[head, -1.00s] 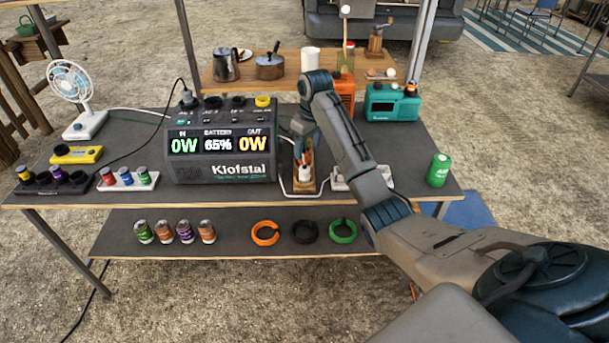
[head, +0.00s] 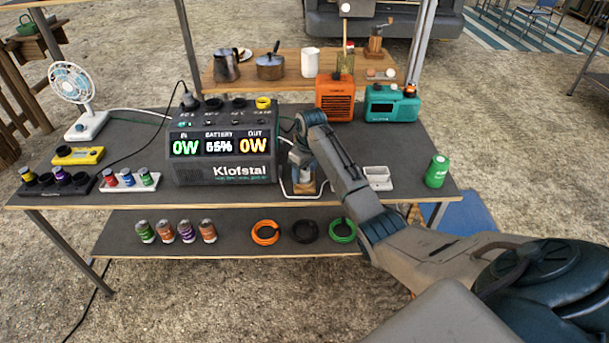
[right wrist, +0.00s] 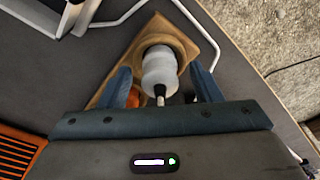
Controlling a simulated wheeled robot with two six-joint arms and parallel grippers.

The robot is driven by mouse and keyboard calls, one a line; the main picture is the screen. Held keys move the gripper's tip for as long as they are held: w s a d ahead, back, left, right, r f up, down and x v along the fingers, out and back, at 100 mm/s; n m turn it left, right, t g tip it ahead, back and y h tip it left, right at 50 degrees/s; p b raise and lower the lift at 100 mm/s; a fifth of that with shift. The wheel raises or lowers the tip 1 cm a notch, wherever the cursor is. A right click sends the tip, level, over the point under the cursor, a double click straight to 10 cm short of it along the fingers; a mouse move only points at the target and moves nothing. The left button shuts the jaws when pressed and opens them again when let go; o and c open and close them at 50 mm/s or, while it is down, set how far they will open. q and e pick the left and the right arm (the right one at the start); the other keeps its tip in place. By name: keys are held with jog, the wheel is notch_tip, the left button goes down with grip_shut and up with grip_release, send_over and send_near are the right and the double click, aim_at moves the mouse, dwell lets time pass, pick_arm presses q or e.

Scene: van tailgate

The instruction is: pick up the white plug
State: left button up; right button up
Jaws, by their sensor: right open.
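The white plug (right wrist: 158,70) sits in a small wooden holder (right wrist: 185,37) on the dark table, with its narrow end toward my gripper in the right wrist view. My right gripper (right wrist: 161,75) is open, with one blue finger on each side of the plug. I cannot tell whether either finger touches it. In the head view my right gripper (head: 303,168) is over the wooden holder (head: 304,187), just right of the power station, and largely hides the plug. My left gripper is not in view.
A white tray (head: 378,180) and a green can (head: 437,171) are to the right. Behind are an orange box (head: 335,98) and a teal radio (head: 391,103).

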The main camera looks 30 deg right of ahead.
aim_at(306, 170)
jog(key=c, duration=1)
jog(key=shift+c, duration=0.3)
jog(key=shift+r, duration=0.1)
jog(key=shift+r, duration=0.65)
jog(key=shift+s+r+b, duration=0.2)
jog(key=shift+r+b, duration=0.1)
jog(key=shift+r, duration=0.2)
jog(key=shift+s+r+b, duration=0.15)
jog(key=shift+r+b, duration=0.1)
jog(key=shift+r, duration=0.25)
jog(key=s+r+b, duration=0.1)
jog(key=s, duration=1.4)
jog(key=shift+a+r, duration=0.3)
